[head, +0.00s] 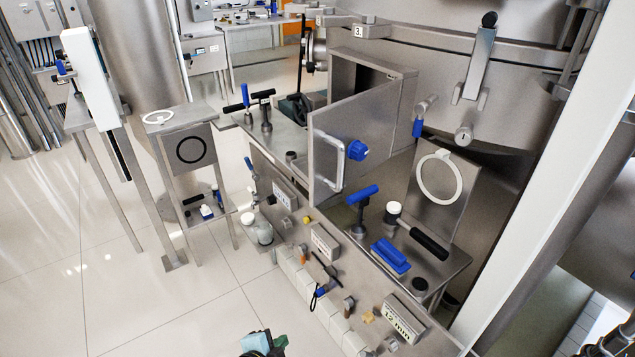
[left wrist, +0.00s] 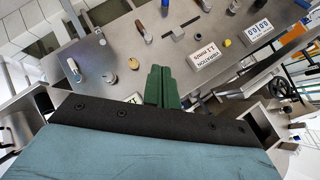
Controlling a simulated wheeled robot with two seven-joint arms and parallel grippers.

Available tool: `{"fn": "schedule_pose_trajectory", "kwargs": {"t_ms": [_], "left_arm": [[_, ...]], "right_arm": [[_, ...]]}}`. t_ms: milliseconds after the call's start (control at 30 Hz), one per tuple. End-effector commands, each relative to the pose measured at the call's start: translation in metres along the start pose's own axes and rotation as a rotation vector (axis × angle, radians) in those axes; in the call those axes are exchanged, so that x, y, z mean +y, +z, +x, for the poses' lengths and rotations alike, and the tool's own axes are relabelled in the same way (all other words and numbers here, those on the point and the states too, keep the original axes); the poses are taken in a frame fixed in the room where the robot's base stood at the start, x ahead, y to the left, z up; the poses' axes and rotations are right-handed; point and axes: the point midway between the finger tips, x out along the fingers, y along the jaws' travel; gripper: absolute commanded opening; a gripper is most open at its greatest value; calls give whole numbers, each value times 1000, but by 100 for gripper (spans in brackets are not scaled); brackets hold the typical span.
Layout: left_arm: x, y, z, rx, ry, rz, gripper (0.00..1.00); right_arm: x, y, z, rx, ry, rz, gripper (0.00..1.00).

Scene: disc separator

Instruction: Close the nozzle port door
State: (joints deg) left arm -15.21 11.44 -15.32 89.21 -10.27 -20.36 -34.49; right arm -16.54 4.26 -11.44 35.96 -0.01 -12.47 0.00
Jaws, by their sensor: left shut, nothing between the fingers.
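The nozzle port door (head: 328,158) is a flat grey metal panel in the head view. It carries a pale bar handle (head: 332,160) and a blue knob (head: 357,150). It stands swung open, in front of the boxy port housing (head: 392,84). My left gripper (head: 264,342) is at the bottom edge of the head view, low and well apart from the door. Its green fingers (left wrist: 161,88) are pressed together and empty in the left wrist view, over the labelled panel. My right gripper is not in view.
A sloped metal panel (head: 262,163) with label plates, small knobs and levers runs below the door. A shelf at right holds a blue T-handle (head: 362,194), a blue block (head: 390,256) and a plate with a white ring (head: 439,178). Open tiled floor (head: 120,290) lies at left.

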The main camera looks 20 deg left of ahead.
Motion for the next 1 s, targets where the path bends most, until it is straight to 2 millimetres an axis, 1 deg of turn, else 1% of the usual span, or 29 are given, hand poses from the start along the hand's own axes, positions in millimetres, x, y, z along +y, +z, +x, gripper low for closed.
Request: {"fn": "schedule_pose_trajectory", "kwargs": {"t_ms": [33,67,100,167,200,267,300,333,400,500,600,667,833,1000], "left_arm": [[-39,-33,-13,60,-72,84,0],[-58,-50,-21,89,-113,134,0],[-84,-73,-34,125,-169,200,0],[-118,-104,-56,172,-252,291,0],[-138,-123,-72,197,-305,347,0],[-163,-148,-96,230,-382,421,0],[-178,-162,-112,246,-428,464,0],[-187,-171,-123,256,-459,492,0],[-204,-188,-146,274,-522,546,0],[-219,-203,-168,288,-580,594,0],[-226,-210,-176,292,-607,615,0],[-228,-212,-175,293,-612,618,0],[-240,-223,-157,293,-612,617,0],[-256,-239,-128,294,-613,615,0]], "right_arm": [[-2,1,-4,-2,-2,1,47],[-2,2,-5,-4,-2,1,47],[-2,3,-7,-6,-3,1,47],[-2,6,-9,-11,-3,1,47],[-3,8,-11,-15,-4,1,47],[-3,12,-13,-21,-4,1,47],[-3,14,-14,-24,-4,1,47],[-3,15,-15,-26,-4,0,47],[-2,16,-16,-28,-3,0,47],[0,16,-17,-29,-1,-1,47],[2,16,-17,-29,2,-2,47],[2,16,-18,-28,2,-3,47],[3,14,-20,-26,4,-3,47],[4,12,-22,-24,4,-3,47]]}}
